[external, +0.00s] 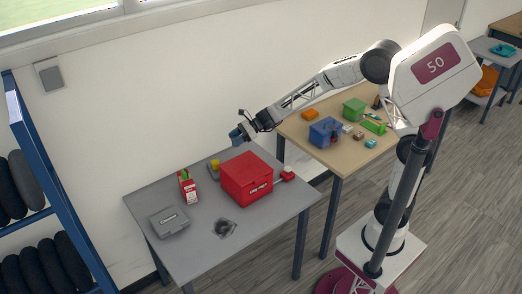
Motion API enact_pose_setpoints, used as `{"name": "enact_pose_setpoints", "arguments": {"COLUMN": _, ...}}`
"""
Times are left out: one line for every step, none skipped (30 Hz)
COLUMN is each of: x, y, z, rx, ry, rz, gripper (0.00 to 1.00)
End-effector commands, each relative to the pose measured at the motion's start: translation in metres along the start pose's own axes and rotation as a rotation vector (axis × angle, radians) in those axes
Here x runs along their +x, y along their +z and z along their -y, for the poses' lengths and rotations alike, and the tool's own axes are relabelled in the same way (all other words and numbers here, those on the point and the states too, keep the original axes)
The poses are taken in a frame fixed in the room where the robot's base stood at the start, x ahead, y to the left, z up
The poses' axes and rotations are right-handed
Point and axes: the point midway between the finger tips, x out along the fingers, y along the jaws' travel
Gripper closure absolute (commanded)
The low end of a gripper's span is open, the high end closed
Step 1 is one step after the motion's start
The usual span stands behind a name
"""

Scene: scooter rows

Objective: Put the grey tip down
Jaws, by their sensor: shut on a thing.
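My gripper (243,136) is at the end of the outstretched arm, above the back of the grey table (188,258). It is shut on a small blue-grey thing (236,135), held in the air above and behind the red box. The held thing is too small to tell its exact shape or whether it is the grey tip. The fingers partly hide it.
The red box (246,180) stands on the grey table. A red carton (187,187), a grey case (169,222), a dark flat item (225,228) and a yellow item (215,164) are near it. The wooden table (295,130) holds blue (325,132) and green (354,109) boxes.

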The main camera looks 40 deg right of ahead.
Motion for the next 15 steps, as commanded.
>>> {"name": "enact_pose_setpoints", "arguments": {"x": 0.012, "y": 0.005, "z": -0.007, "rx": -0.008, "ry": 0.021, "rz": 0.000, "gripper": 0.74}}
{"name": "enact_pose_setpoints", "arguments": {"x": 0.019, "y": 0.007, "z": -0.011, "rx": -0.012, "ry": 0.032, "rz": 0.000, "gripper": 0.74}}
{"name": "enact_pose_setpoints", "arguments": {"x": 0.027, "y": 0.011, "z": -0.016, "rx": -0.017, "ry": 0.045, "rz": 0.000, "gripper": 0.74}}
{"name": "enact_pose_setpoints", "arguments": {"x": 0.033, "y": 0.013, "z": -0.020, "rx": -0.022, "ry": 0.056, "rz": 0.000, "gripper": 0.74}}
{"name": "enact_pose_setpoints", "arguments": {"x": 0.039, "y": 0.016, "z": -0.025, "rx": -0.027, "ry": 0.067, "rz": 0.001, "gripper": 0.74}}
{"name": "enact_pose_setpoints", "arguments": {"x": 0.047, "y": 0.020, "z": -0.030, "rx": -0.033, "ry": 0.080, "rz": 0.001, "gripper": 0.74}}
{"name": "enact_pose_setpoints", "arguments": {"x": 0.054, "y": 0.023, "z": -0.034, "rx": -0.038, "ry": 0.092, "rz": 0.001, "gripper": 0.74}}
{"name": "enact_pose_setpoints", "arguments": {"x": 0.060, "y": 0.025, "z": -0.038, "rx": -0.042, "ry": 0.103, "rz": 0.001, "gripper": 0.74}}
{"name": "enact_pose_setpoints", "arguments": {"x": 0.068, "y": 0.028, "z": -0.044, "rx": -0.048, "ry": 0.117, "rz": 0.000, "gripper": 0.74}}
{"name": "enact_pose_setpoints", "arguments": {"x": 0.074, "y": 0.030, "z": -0.049, "rx": -0.052, "ry": 0.128, "rz": 0.000, "gripper": 0.74}}
{"name": "enact_pose_setpoints", "arguments": {"x": 0.080, "y": 0.033, "z": -0.054, "rx": -0.057, "ry": 0.139, "rz": 0.000, "gripper": 0.74}}
{"name": "enact_pose_setpoints", "arguments": {"x": 0.088, "y": 0.036, "z": -0.060, "rx": -0.063, "ry": 0.153, "rz": 0.000, "gripper": 0.74}}
{"name": "enact_pose_setpoints", "arguments": {"x": 0.094, "y": 0.039, "z": -0.065, "rx": -0.068, "ry": 0.164, "rz": 0.001, "gripper": 0.74}}
{"name": "enact_pose_setpoints", "arguments": {"x": 0.100, "y": 0.041, "z": -0.070, "rx": -0.072, "ry": 0.175, "rz": 0.001, "gripper": 0.74}}
{"name": "enact_pose_setpoints", "arguments": {"x": 0.107, "y": 0.044, "z": -0.076, "rx": -0.077, "ry": 0.189, "rz": 0.001, "gripper": 0.74}}
